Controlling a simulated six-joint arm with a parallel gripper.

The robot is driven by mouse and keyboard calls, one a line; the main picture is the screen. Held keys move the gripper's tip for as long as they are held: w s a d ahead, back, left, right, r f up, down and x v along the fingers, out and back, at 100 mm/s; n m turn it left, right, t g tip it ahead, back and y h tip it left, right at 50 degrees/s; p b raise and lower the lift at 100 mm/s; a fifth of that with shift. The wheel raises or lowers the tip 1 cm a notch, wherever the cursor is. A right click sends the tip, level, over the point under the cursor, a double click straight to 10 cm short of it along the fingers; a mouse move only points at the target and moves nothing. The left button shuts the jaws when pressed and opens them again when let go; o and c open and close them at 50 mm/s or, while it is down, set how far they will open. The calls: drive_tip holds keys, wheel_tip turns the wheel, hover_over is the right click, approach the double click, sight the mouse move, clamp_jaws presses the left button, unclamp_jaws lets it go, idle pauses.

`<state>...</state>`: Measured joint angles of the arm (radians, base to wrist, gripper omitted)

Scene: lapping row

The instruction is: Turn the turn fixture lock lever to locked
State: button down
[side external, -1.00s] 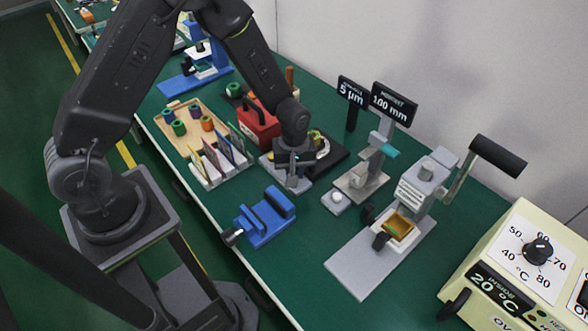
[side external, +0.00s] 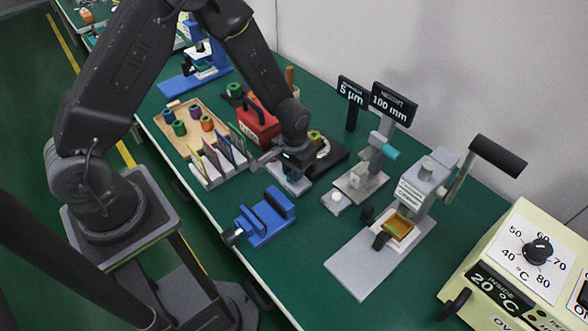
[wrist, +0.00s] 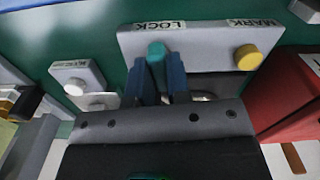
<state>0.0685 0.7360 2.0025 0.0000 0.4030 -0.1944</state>
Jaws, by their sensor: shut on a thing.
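The turn fixture is a grey plate (wrist: 215,42) with LOCK and MARK labels, upside down in the wrist view. Its lock lever (wrist: 156,52) has a teal end, which lies right beside the LOCK label. The two blue fingers of my gripper (wrist: 159,82) are shut on the lever, one on each side; the fingers and palm hide its lower part. A yellow knob (wrist: 247,57) sits by the MARK label, apart from the fingers. In the side external view the fixture plate (side external: 299,187) is partly hidden under my gripper (side external: 290,173).
A red box (side external: 256,124) and a rack with upright coloured pieces (side external: 212,177) stand close by. A blue vise (side external: 263,222) is nearer the bench's front edge. A gauge stand (side external: 364,186) and a press (side external: 350,262) are to the right.

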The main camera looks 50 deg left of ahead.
drive_tip(key=shift+m, duration=0.6)
drive_tip(key=c, duration=1.1)
unclamp_jaws()
drive_tip(key=shift+r, duration=0.15)
wheel_tip(320, 180, up, 14)
drive_tip(key=shift+f, duration=0.2)
